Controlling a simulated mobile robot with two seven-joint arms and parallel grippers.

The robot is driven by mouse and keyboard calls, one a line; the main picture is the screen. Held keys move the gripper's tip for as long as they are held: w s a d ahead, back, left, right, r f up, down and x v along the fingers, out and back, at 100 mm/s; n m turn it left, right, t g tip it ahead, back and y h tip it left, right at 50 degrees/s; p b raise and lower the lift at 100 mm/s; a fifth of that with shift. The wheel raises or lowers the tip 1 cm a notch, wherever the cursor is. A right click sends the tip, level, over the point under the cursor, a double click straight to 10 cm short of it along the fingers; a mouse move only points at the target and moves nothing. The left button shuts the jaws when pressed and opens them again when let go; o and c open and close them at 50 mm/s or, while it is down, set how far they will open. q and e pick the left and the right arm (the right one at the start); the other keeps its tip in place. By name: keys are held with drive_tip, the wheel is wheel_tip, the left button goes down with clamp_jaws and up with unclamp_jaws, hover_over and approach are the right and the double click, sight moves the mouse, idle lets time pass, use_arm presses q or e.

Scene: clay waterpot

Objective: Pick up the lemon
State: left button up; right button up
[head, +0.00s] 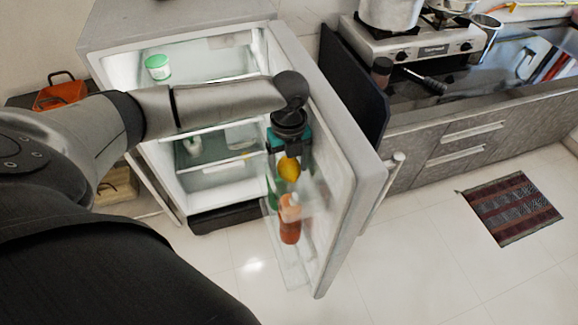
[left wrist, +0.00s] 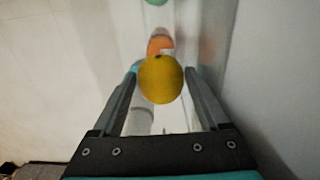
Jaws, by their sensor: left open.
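The yellow lemon (head: 289,168) is at the fridge door's inner side, just below my left gripper (head: 288,158). In the left wrist view the lemon (left wrist: 161,79) lies between the two fingertips of the left gripper (left wrist: 163,75). The fingers are apart, one on each side of it. I cannot tell whether either finger touches it. My right gripper is in neither view.
The fridge door (head: 345,160) stands open, close to the right of my left gripper. An orange bottle (head: 290,222) is in the door below the lemon. Fridge shelves (head: 215,165) are to the left. A stove (head: 415,50) stands at the right.

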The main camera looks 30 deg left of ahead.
use_arm(q)
drive_tip(key=c, duration=1.1)
drive_tip(key=shift+r, duration=0.1)
